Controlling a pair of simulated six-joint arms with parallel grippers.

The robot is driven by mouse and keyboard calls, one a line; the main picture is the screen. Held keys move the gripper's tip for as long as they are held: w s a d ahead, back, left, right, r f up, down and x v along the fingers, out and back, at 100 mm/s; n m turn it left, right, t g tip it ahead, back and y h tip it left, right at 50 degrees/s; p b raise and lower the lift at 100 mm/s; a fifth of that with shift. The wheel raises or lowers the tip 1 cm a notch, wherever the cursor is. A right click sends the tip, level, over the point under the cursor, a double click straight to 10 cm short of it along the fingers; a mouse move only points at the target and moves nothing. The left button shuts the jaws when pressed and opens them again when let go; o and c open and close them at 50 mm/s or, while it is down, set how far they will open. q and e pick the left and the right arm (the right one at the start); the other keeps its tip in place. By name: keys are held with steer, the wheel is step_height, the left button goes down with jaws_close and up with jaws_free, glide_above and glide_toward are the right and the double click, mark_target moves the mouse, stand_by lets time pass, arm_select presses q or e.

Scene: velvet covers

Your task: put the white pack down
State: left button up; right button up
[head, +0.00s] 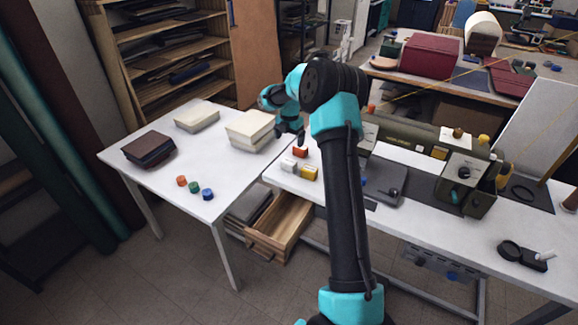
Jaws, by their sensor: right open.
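A small white pack (288,165) lies on the white right-hand table near its left end. A red pack (300,152) and a yellow pack (310,173) lie close to it. My right gripper (291,136) is above and behind these packs, close to the cream stack. It is open, and I see nothing held in it. Its exact height above the table is hard to tell. My left gripper is not in view.
The left white table (165,195) carries a cream stack (250,128), a flatter cream stack (197,117), a dark stack (149,149) and several coloured spools (194,187). An open wooden drawer (278,225) is below. A green machine (465,185) stands right.

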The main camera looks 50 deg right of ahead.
mark_target(289, 161)
step_height(289, 161, down, 7)
steer(key=shift+f, duration=0.15)
stand_by(0.4)
steer(key=shift+w+f, duration=0.1)
steer(key=shift+f, duration=2.5)
steer(key=c, duration=1.1)
steer(key=shift+r, duration=0.1)
